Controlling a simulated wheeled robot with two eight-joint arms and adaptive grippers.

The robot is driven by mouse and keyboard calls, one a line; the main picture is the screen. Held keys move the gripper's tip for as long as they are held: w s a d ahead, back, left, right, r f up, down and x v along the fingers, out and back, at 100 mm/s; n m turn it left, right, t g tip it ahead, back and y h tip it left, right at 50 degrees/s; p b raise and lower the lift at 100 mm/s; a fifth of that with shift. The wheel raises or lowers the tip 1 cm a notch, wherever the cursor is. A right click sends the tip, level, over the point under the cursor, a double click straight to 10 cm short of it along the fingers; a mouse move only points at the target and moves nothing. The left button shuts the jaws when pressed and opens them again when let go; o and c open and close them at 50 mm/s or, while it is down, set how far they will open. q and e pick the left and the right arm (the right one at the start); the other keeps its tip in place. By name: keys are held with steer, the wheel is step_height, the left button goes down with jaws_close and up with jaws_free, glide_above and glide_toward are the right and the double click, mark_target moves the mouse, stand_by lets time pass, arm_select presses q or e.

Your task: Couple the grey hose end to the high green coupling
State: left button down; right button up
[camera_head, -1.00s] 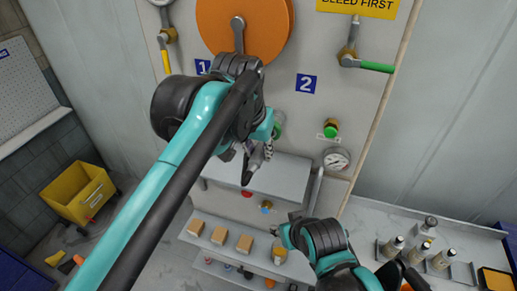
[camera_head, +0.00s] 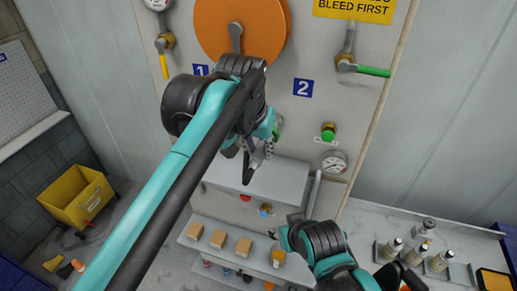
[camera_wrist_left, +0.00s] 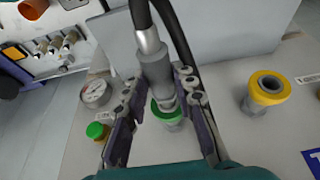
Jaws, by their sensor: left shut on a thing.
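The grey hose end (camera_wrist_left: 155,72) is held between the fingers of my left gripper (camera_wrist_left: 163,98) in the left wrist view, with a black hose running up from it. The high green coupling (camera_wrist_left: 168,114) shows its green ring just beyond the hose end's tip. The tip overlaps the ring in this view; I cannot tell whether they touch. In the head view my left gripper (camera_head: 258,152) is in front of the panel and mostly hides the coupling. My right gripper (camera_head: 286,237) is low, near the shelves, and its fingers are unclear.
A yellow-ringed coupling (camera_wrist_left: 267,88) sits to the right in the wrist view. A green knob on a brass fitting (camera_head: 328,132) and a gauge (camera_head: 334,162) are on the panel. A grey shelf (camera_head: 290,182) juts out below. Bottles stand on the right table (camera_head: 370,222).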

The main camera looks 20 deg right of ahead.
mark_target(257, 154)
arm_select(q)
steer(key=shift+w+d+p, duration=0.3)
steer(key=shift+w+d, duration=0.45)
steer(key=shift+w, duration=0.3)
steer(key=c, duration=1.2)
jaws_free()
steer(key=shift+o, duration=0.2)
steer(key=v, duration=1.2)
steer(key=shift+d, duration=0.1)
